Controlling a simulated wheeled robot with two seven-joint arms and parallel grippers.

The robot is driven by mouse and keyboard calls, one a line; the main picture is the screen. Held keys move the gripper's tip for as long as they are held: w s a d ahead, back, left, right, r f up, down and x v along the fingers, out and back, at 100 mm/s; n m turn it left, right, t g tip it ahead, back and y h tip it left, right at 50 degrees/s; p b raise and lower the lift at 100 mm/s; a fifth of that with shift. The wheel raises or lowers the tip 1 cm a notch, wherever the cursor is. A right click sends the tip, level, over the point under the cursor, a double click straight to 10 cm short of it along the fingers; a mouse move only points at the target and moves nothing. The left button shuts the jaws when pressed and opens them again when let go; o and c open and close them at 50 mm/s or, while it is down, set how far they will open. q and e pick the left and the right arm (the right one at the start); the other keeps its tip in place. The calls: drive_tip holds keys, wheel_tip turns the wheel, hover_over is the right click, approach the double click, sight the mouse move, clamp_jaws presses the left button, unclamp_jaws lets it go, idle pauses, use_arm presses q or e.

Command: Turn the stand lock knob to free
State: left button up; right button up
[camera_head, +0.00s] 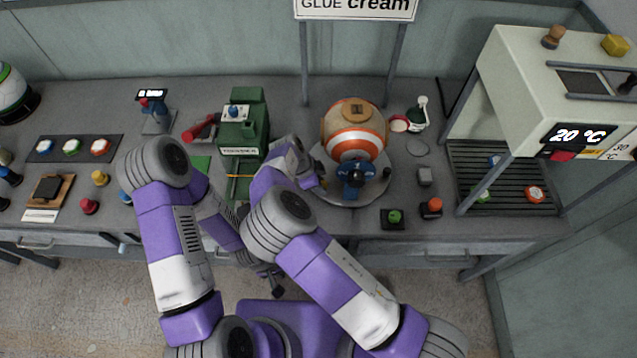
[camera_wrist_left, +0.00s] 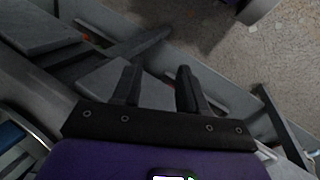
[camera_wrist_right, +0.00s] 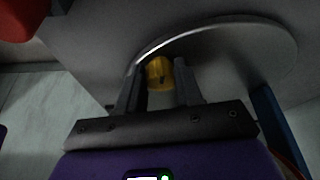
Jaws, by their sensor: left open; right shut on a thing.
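The stand is a round grey disc (camera_head: 335,193) on the bench, bearing an orange-and-white ball (camera_head: 355,128) with a blue clamp-like part (camera_head: 355,174) at its front. A yellow knob (camera_wrist_right: 160,72) sits at the disc's rim in the right wrist view. My right gripper (camera_wrist_right: 158,75) is shut on this knob, with one finger on each side. In the head view the right hand is at the disc's left side, and my arm hides much of the contact. My left gripper (camera_wrist_left: 157,75) is open and empty, low in front of the bench edge; it shows in the head view (camera_head: 277,285).
A green press (camera_head: 245,125) stands left of the disc. A sign on posts (camera_head: 355,10) rises behind it. A white oven-like machine (camera_head: 540,85) with a rack stands at right. Small buttons (camera_head: 394,216) lie at the front right.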

drive_tip(key=shift+c, duration=0.2)
drive_tip(key=n+t, duration=0.1)
drive_tip(key=n, duration=0.2)
drive_tip(key=shift+s+y+b, duration=0.15)
drive_tip(key=shift+y+b, duration=0.15)
drive_tip(key=n, duration=0.1)
drive_tip(key=n+t, duration=0.1)
drive_tip(key=n, duration=0.1)
drive_tip(key=shift+s+d+n+y+b, duration=0.2)
drive_tip(key=shift+n+y+b, duration=0.1)
drive_tip(key=shift+y+b, duration=0.1)
drive_tip(key=n, duration=0.2)
drive_tip(key=n+t+y+b, duration=0.1)
drive_tip(key=n, duration=0.1)
drive_tip(key=n+y, duration=0.1)
drive_tip(key=n, duration=0.1)
drive_tip(key=shift+d+n+t, duration=0.25)
drive_tip(key=shift+n+t, duration=0.05)
drive_tip(key=shift+b, duration=0.3)
drive_tip(key=o, duration=1)
drive_tip(key=shift+o, duration=0.2)
